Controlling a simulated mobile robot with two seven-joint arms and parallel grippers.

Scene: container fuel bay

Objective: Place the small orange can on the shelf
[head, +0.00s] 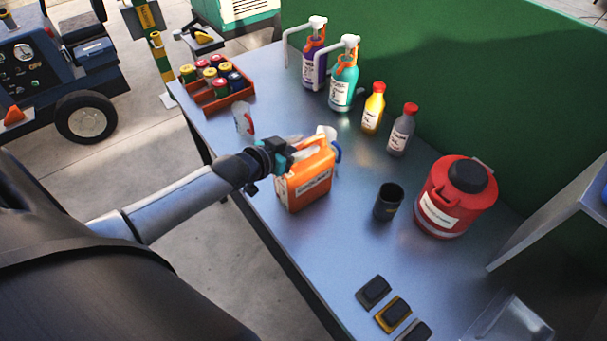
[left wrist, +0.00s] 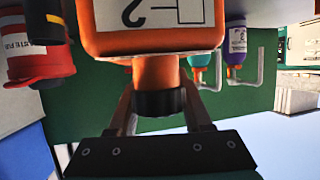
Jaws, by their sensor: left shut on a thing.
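The small orange can (head: 305,183) has a white label and is near the front long edge of the metal table (head: 262,232). My left gripper (head: 275,157) reaches it from the left, at its top. In the left wrist view, the fingers (left wrist: 160,98) are on either side of the can's neck and black cap, with the orange body (left wrist: 155,40) beyond. The gripper is shut on it. I cannot tell whether the can's base touches the table. A raised grey panel at the right (head: 550,225) may be the shelf; only part of it shows. My right gripper is not in view.
Behind the can is a partly hidden white and blue bottle (head: 337,152). A black cup (head: 388,201) and red canister (head: 458,197) stand to the right. Several bottles line the back. An orange crate (head: 222,101) is far left. Dark pads (head: 373,292) lie near the front.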

